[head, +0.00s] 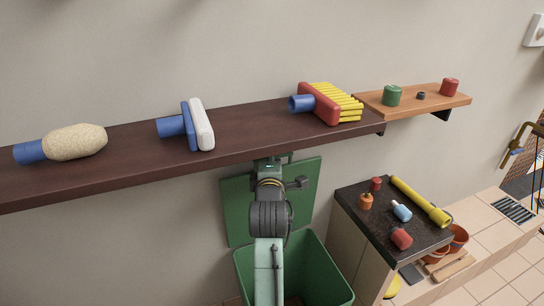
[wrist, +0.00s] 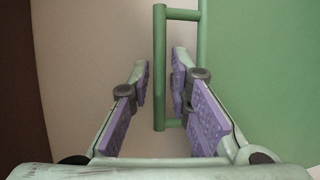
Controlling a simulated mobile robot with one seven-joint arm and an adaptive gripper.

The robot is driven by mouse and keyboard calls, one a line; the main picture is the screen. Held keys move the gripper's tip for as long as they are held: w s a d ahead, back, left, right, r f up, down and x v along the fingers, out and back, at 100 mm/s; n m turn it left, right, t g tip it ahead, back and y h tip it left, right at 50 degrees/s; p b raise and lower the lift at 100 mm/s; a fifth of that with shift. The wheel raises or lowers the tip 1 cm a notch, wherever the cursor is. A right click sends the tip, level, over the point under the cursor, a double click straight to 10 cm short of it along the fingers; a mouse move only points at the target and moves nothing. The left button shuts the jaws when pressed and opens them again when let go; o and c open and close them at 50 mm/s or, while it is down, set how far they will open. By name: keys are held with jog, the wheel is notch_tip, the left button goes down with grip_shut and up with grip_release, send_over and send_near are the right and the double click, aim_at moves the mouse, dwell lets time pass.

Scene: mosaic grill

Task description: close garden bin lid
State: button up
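The green garden bin (head: 322,268) stands on the floor below the long shelf, its top open. Its green lid (head: 238,212) stands raised behind it near the wall, partly hidden by my arm. In the wrist view the lid (wrist: 262,80) fills the right side, with a green bar handle (wrist: 159,45) at its edge. My gripper (wrist: 162,78) is open, its purple-padded fingers on either side of the handle's long bar in the picture. A gap shows on both sides of the bar; I cannot tell the depth. In the head view the fingers are mostly hidden under the shelf.
The dark shelf (head: 240,130) hangs just above my gripper, holding brushes and a sponge. A smaller wooden shelf (head: 415,105) adjoins it on the right. A dark-topped cabinet (head: 375,215) with several small items stands close right of the bin.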

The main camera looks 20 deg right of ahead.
jog(key=shift+w+d, duration=0.2)
jog(key=shift+w, duration=0.4)
grip_shut()
dwell(0.3)
